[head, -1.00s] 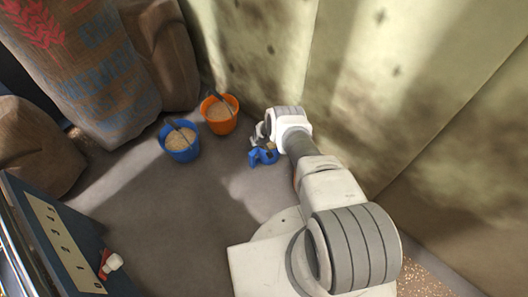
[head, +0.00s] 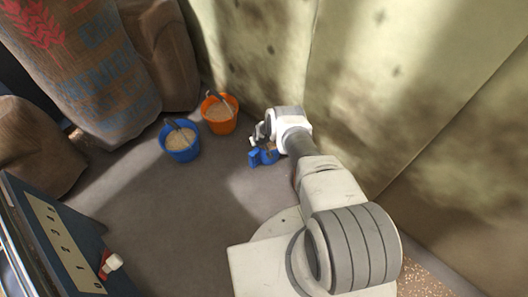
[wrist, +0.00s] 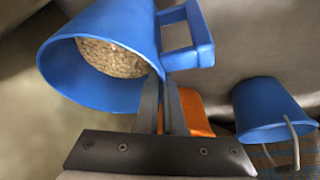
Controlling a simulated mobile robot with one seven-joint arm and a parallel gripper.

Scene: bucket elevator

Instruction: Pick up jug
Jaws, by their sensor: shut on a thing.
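The blue jug (head: 255,160) is beside my gripper (head: 259,138) near the wall in the head view, small and partly covered by the wrist. In the wrist view the jug (wrist: 85,20) is large, its open mouth toward the camera, with pale grain (wrist: 112,57) inside. Its square handle (wrist: 204,38) sticks out to the right. My gripper's fingers (wrist: 167,100) are shut on the jug at its handle side. The exact contact is partly hidden, and I cannot tell whether the jug touches the floor.
An orange bucket (head: 219,126) and a blue bucket (head: 180,156), both with grain and a scoop, stand left of the jug. Sacks (head: 75,70) are at upper left. A wall (head: 260,60) is close behind. A panel (head: 60,240) is at lower left. Floor between is clear.

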